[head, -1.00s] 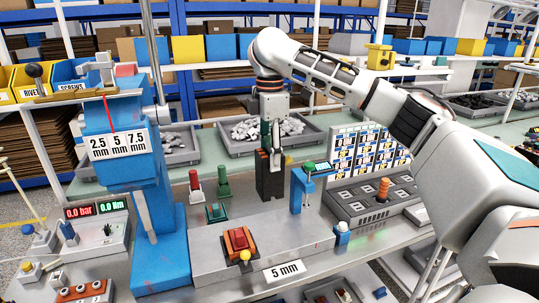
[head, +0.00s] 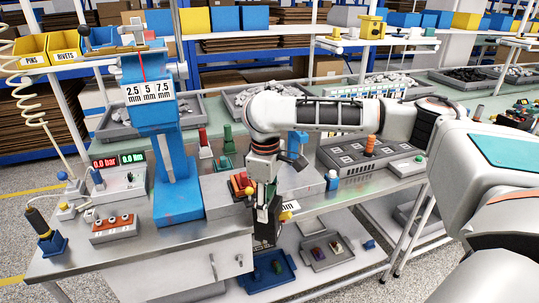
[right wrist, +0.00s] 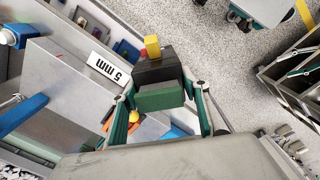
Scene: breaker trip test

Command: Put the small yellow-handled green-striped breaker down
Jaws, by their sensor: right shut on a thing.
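The breaker (right wrist: 158,72) is a dark block with a green band and a small yellow handle at its far end. In the right wrist view it sits between the two fingers of my right gripper (right wrist: 165,106), which is shut on it. In the head view my right gripper (head: 265,225) points down in front of the bench's front edge, holding the breaker above the lower shelf level. The breaker is partly hidden there by the fingers. My left gripper is not in view.
On the lower shelf are a blue tray (head: 287,277) with a couple of small breakers in it and a grey tray (head: 345,259) with small coloured items. The red-and-orange fixture (head: 239,184), a blue press (head: 174,150) and a grey panel (head: 335,152) stand on the bench.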

